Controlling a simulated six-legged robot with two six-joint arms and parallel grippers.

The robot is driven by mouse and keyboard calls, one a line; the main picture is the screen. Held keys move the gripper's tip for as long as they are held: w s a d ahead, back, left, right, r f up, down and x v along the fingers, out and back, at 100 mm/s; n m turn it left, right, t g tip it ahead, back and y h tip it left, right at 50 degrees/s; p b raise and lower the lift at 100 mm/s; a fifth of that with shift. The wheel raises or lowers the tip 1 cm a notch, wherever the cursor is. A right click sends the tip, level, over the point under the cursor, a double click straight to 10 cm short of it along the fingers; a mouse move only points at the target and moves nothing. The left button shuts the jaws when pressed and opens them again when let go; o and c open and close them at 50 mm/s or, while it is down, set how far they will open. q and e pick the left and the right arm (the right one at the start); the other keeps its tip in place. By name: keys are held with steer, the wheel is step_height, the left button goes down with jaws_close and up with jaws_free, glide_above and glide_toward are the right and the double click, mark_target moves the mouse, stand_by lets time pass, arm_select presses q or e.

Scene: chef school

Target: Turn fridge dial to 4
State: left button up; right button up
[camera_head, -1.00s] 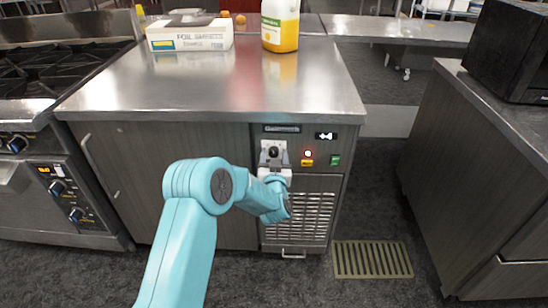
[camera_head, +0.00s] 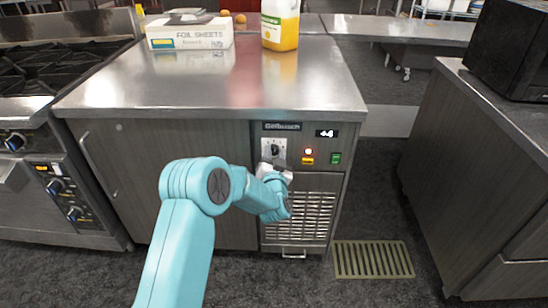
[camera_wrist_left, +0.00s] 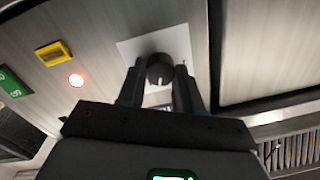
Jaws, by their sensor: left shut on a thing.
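The fridge (camera_head: 200,190) is a grey-brown under-counter unit with a steel top. Its dial (camera_wrist_left: 160,68) is a dark round knob on a white plate, seen close in the left wrist view. In the head view the plate (camera_head: 265,147) shows partly behind my gripper. My left gripper (camera_wrist_left: 158,75) has a finger on each side of the dial and is shut on it. In the head view this gripper (camera_head: 275,162) looks tilted at the panel. The small display (camera_head: 326,133) appears to read +4. My right gripper is out of view.
A lit red lamp (camera_head: 308,151), a yellow label and a green switch (camera_head: 335,159) sit right of the dial. A vent grille (camera_head: 312,215) is below. A foil box (camera_head: 190,38) and yellow bottle (camera_head: 281,30) stand on top.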

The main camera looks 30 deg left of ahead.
arm_select(q)
steer(key=shift+m+b, duration=0.3)
steer(key=shift+m, duration=1.6)
steer(key=o, duration=1)
steer(key=shift+o, duration=0.2)
steer(key=v, duration=1.6)
steer(key=shift+s+f, duration=0.15)
steer(key=shift+s, duration=0.05)
